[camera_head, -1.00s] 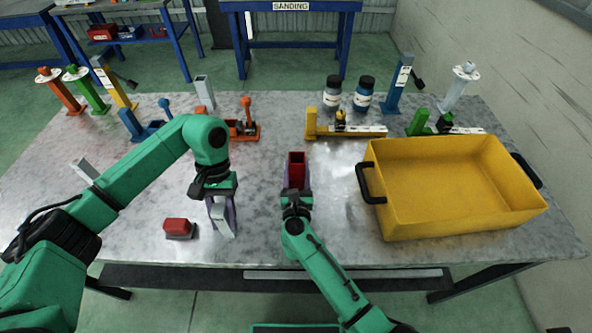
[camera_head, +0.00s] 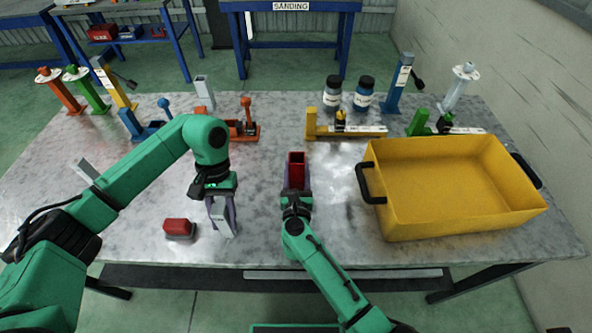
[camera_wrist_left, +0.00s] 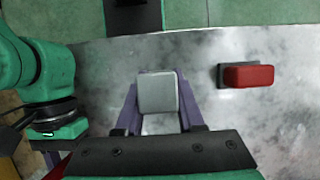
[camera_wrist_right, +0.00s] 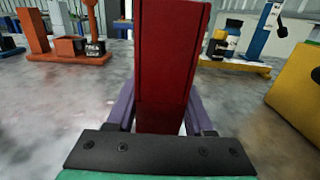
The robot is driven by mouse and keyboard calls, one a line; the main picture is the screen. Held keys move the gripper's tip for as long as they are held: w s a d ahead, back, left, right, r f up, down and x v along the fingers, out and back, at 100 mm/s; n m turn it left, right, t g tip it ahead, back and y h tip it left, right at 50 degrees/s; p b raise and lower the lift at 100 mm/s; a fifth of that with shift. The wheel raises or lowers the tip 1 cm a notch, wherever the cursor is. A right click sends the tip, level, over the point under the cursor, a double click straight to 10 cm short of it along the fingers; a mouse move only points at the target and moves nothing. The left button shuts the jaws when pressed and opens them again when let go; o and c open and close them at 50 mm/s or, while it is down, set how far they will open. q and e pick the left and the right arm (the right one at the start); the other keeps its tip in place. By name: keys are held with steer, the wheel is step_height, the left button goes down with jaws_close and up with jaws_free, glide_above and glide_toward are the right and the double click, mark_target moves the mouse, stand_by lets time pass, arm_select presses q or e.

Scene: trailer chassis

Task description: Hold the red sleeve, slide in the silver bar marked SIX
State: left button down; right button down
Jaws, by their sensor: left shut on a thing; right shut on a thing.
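The red sleeve (camera_head: 296,168) is a square open-topped tube in the middle of the table. My right gripper (camera_head: 296,190) is shut on it, and the sleeve stands upright between the purple fingers in the right wrist view (camera_wrist_right: 167,70). My left gripper (camera_head: 221,212) points down, shut on a silver bar (camera_head: 219,210), to the left of the sleeve and apart from it. The bar's square end shows between the fingers in the left wrist view (camera_wrist_left: 158,92). I cannot read a mark on the held bar.
A red block on a dark base (camera_head: 177,228) lies left of the left gripper. Another silver bar (camera_head: 204,92) stands at the back, and one (camera_head: 86,170) is at the left. A yellow crate (camera_head: 385,220) fills the right side. Coloured clamps and two jars (camera_head: 364,93) line the back.

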arm_select(q)
steer(key=shift+w, duration=0.1)
steer(key=w+d+r+n+t+h, duration=0.1)
steer(key=w+d+r+n+t, duration=0.2)
steer(key=w+d+r+n, duration=0.4)
steer(key=w+d+r+n+t+h, duration=0.1)
steer(key=w+d+r+n+t, duration=0.2)
steer(key=r+n, duration=0.7)
steer(key=w+d+r+n+t+h, duration=0.1)
steer(key=w+d+r+n+t, duration=0.1)
steer(key=w+d+r+n, duration=0.6)
steer(key=s+a+f+n, duration=0.1)
steer(key=s+f+n, duration=0.1)
steer(key=f, duration=0.8)
steer(key=shift+s+f, duration=0.3)
steer(key=shift+s, duration=0.4)
steer(key=shift+a, duration=0.1)
steer(key=shift+f, duration=0.6)
steer(key=c, duration=0.5)
jaws_free()
